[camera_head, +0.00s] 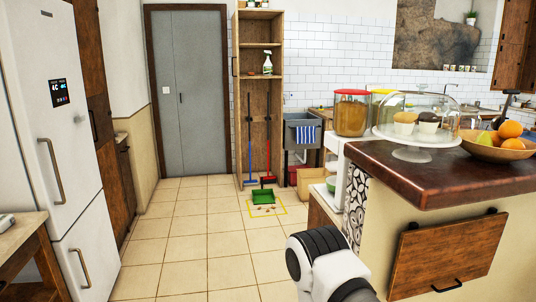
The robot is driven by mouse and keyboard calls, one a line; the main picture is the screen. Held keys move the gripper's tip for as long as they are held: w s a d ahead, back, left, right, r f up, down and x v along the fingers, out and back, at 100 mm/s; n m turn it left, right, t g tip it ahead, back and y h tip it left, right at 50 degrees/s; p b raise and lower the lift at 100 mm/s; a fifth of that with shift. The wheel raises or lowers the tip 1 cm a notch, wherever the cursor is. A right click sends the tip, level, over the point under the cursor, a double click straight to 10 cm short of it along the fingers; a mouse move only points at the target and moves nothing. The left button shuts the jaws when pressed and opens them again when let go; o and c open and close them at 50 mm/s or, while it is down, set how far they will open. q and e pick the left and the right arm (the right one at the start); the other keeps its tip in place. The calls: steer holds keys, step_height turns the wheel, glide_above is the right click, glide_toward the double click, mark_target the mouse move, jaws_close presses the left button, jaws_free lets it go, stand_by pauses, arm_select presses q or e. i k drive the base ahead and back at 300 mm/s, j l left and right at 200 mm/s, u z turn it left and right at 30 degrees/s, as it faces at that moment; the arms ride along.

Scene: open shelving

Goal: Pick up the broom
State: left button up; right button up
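Two long-handled tools stand upright in the tall open wooden shelf unit at the back. One has a blue handle (250,140) with a blue foot near the floor. The other has a dark upper handle and a red lower part (268,160). Either may be the broom; at this size I cannot tell which. A green dustpan (263,197) lies on the floor in front of them. Neither gripper is in view. A white and black link of my arm shows at the bottom centre, far from the tools.
A yellow outlined square (265,211) with small bits lies on the tiled floor. The kitchen island (440,170) blocks the right side; the fridge (55,130) stands left. The floor between is clear. A spray bottle (267,63) stands on the shelf unit (260,84).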

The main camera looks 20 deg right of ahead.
mark_target(269, 179)
steer(key=i+z, duration=0.2)
steer(key=i, duration=1.2)
steer(key=i+z, duration=0.15)
steer(key=i, duration=0.9)
steer(key=i+j, duration=0.2)
steer(key=i, duration=0.85)
steer(key=i+l, duration=0.1)
steer(key=i, duration=3.3)
steer(key=i+z, duration=0.2)
steer(key=i, duration=0.3)
steer(key=i+z, duration=0.2)
steer(key=i, duration=0.35)
steer(key=i+z, duration=0.2)
steer(key=i, duration=0.3)
steer(key=i+j+z, duration=0.15)
steer(key=i, duration=0.35)
steer(key=j, duration=0.1)
